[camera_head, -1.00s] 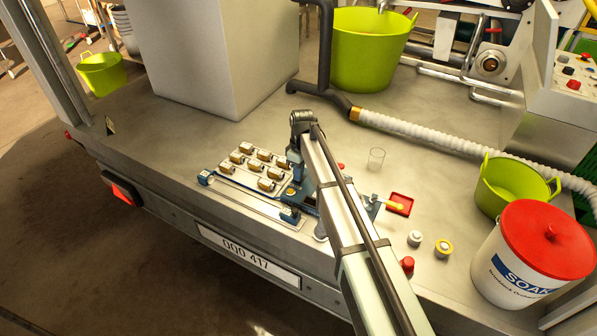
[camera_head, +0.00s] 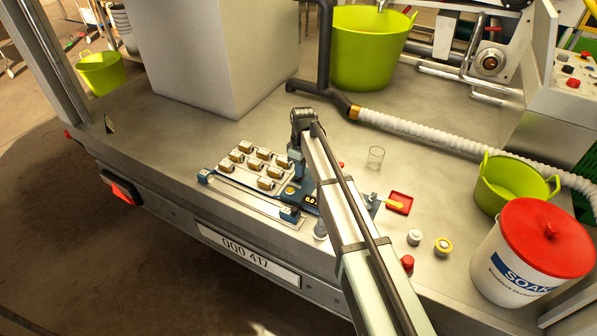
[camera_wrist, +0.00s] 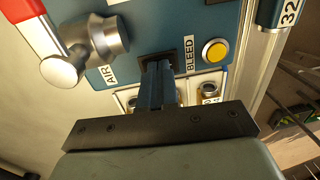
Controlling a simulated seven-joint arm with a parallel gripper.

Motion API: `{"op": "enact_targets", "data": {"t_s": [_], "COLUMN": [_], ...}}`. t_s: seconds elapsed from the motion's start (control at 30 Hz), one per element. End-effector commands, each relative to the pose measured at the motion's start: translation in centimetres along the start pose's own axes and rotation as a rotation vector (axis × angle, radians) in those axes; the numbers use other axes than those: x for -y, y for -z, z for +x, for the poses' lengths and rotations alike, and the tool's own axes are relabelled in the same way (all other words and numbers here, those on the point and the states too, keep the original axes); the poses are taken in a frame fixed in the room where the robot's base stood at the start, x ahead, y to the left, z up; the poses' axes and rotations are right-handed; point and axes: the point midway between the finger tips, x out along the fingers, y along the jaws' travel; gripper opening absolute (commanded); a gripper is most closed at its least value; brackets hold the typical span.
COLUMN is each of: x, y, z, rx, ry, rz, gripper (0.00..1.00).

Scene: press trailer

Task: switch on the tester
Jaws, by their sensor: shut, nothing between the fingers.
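The tester (camera_head: 291,201) is a blue unit by the trailer's edge, partly hidden behind my arm in the head view. Its small dark display (camera_head: 310,200) shows orange characters, too small to read surely. In the wrist view its blue panel (camera_wrist: 128,82) carries a metal valve (camera_wrist: 85,50) with a red handle by the AIR label, and a yellow button (camera_wrist: 215,50) by the BLEED label. Between them is a black square switch (camera_wrist: 180,56). My gripper (camera_wrist: 157,72) is shut and empty, its fingertips over this switch and hiding most of it. Contact is not clear.
A tray of several metal blocks (camera_head: 262,168) lies left of the tester. A clear glass (camera_head: 376,158), a red dish (camera_head: 400,203), small caps (camera_head: 414,237) and a SOAK bucket (camera_head: 530,250) stand to the right.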

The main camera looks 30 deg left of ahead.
Motion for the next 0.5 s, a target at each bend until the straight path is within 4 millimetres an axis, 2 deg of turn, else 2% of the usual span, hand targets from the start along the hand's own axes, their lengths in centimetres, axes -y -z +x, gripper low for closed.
{"op": "enact_targets", "data": {"t_s": [0.37,0.5], "x": [-0.07,0.10], "y": [0.01,0.01], "z": [-0.13,-0.92], "rx": [0.000,0.000], "ry": [0.000,0.000], "rz": [0.000,0.000], "gripper": [0.00,0.00]}}
